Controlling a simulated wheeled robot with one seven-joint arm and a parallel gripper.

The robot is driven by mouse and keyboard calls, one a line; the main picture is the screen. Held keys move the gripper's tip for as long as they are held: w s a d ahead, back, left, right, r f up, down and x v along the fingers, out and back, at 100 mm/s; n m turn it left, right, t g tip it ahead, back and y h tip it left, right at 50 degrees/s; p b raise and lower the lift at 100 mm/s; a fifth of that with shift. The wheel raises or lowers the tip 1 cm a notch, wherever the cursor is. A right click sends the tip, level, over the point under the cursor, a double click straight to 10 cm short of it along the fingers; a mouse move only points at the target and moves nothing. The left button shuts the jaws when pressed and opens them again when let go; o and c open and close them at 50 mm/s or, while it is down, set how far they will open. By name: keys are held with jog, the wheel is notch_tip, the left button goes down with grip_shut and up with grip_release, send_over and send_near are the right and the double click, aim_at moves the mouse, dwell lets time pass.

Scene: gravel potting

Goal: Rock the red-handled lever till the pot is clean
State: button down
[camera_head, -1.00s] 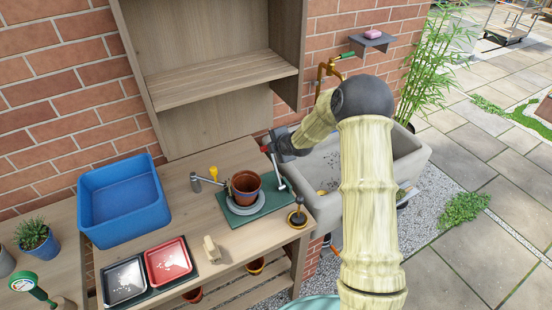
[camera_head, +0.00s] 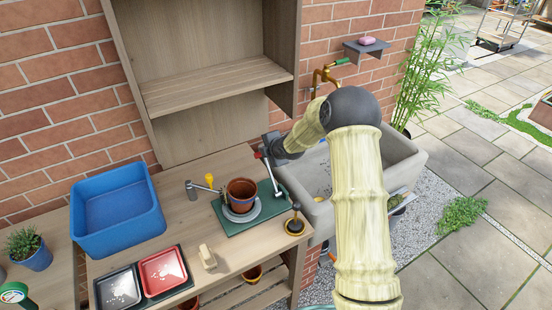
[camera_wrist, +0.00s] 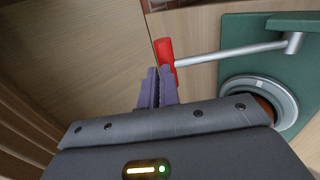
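A terracotta pot (camera_head: 241,190) with a dark inside stands upright on a grey round plate (camera_head: 257,212) over a green base (camera_head: 230,228). The lever's silver rod (camera_head: 269,176) rises from the base's right side to a red handle (camera_head: 257,155). My gripper (camera_head: 265,158) is at the handle, mostly hidden by its own wrist in the head view. In the wrist view, the purple fingers of my gripper (camera_wrist: 158,88) are close together, right beside the red handle (camera_wrist: 164,52). The handle seems to touch the right finger, not lie between them. The pot's inside is too small to judge.
A grey stone sink (camera_head: 400,158) lies right of the bench under a brass tap (camera_head: 322,76). A blue tub (camera_head: 115,212), black tray (camera_head: 118,287), red tray (camera_head: 163,271), wooden block (camera_head: 207,256) and dark-knobbed tool (camera_head: 295,222) stand around the base.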

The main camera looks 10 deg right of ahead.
jog(key=shift+r, duration=0.5)
jog(key=w+r+v, duration=0.1)
jog(key=v, duration=1.2)
jog(key=shift+r, duration=0.25)
jog(key=shift+w+a, duration=0.15)
jog(key=s+d+m+g+h, duration=0.1)
jog(key=s+m+g, duration=0.2)
jog(key=s+m, duration=0.8)
jog(key=s+d+f+m+g+h, duration=0.1)
jog(key=s+m+g+h, duration=0.1)
jog(key=s+m, duration=0.9)
jog(key=s+g, duration=0.1)
jog(key=s, duration=0.7)
jog(key=shift+s+d+f+g, duration=0.25)
jog(key=shift+s+d+g, duration=0.1)
jog(key=shift+g, duration=0.05)
jog(key=shift+a, duration=0.1)
